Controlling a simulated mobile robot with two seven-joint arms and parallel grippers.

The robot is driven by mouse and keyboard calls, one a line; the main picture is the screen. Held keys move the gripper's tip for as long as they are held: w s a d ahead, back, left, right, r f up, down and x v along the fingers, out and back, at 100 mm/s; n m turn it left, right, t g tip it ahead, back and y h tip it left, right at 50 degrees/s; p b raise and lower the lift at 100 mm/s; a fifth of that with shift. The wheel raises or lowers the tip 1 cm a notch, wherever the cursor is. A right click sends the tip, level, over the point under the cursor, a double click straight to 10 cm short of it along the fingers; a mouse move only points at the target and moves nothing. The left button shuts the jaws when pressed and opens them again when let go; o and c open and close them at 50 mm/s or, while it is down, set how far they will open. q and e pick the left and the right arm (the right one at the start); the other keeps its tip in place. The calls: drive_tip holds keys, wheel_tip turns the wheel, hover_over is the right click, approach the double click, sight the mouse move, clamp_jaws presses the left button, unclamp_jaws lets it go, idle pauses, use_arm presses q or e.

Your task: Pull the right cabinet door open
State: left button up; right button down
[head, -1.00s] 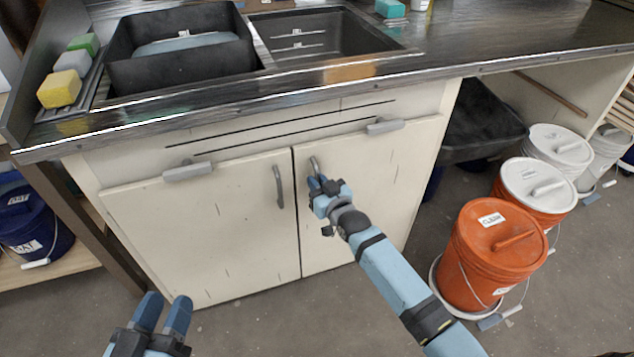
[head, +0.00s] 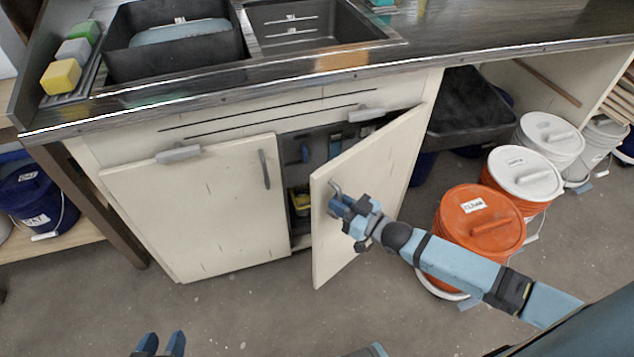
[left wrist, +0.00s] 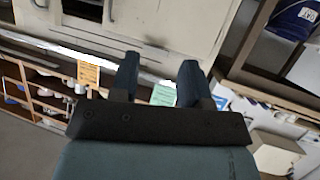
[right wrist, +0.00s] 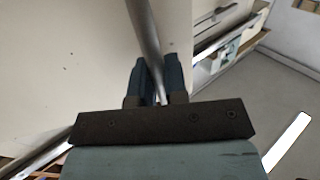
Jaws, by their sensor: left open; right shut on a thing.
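The right cabinet door (head: 375,165) stands part-way open, swung out toward me on its right-hand side. My right gripper (head: 340,205) is shut on the door's metal handle (head: 335,187). In the right wrist view the handle (right wrist: 147,45) runs down between the two fingers (right wrist: 156,80). The left cabinet door (head: 200,205) is closed, with its own handle (head: 265,169) free. My left gripper (head: 160,344) is open and empty at the bottom of the head view, away from the cabinet. It also shows in the left wrist view (left wrist: 158,82).
Inside the opening, dark and yellow items (head: 300,202) show, partly hidden by the door. An orange bucket (head: 478,225) and white-lidded buckets (head: 524,172) stand at the right, close to my right arm. The floor (head: 225,315) before the left door is clear.

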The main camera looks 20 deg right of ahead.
use_arm(q)
drive_tip(key=shift+w+d+r+t+h+b, duration=0.25)
drive_tip(key=shift+d+r+t+b, duration=0.15)
drive_tip(key=shift+r, duration=0.3)
drive_tip(key=shift+w+d+r+t+h+b, duration=0.2)
drive_tip(key=shift+d+r+t+b, duration=0.25)
drive_tip(key=shift+r, duration=0.3)
drive_tip(key=shift+w+d+r+t+h+b, duration=0.15)
drive_tip(key=shift+d+r+t+h+b, duration=0.15)
drive_tip(key=shift+r+b, duration=0.3)
use_arm(e)
drive_tip(key=s+d+n+g+y, duration=0.4)
drive_tip(key=s+d, duration=0.6)
drive_tip(key=d, duration=0.5)
drive_tip(key=s+d+n+g+y, duration=0.4)
drive_tip(key=s+d+n+g, duration=0.2)
drive_tip(key=s+d, duration=0.5)
drive_tip(key=shift+s+d+g+y, duration=0.35)
drive_tip(key=shift+d+g, duration=0.85)
drive_tip(key=shift+d, duration=1.4)
use_arm(q)
drive_tip(key=shift+a, duration=0.1)
use_arm(e)
drive_tip(key=c, duration=1.2)
unclamp_jaws()
drive_tip(key=shift+o, duration=0.2)
drive_tip(key=shift+w, duration=0.1)
drive_tip(key=shift+d, duration=0.1)
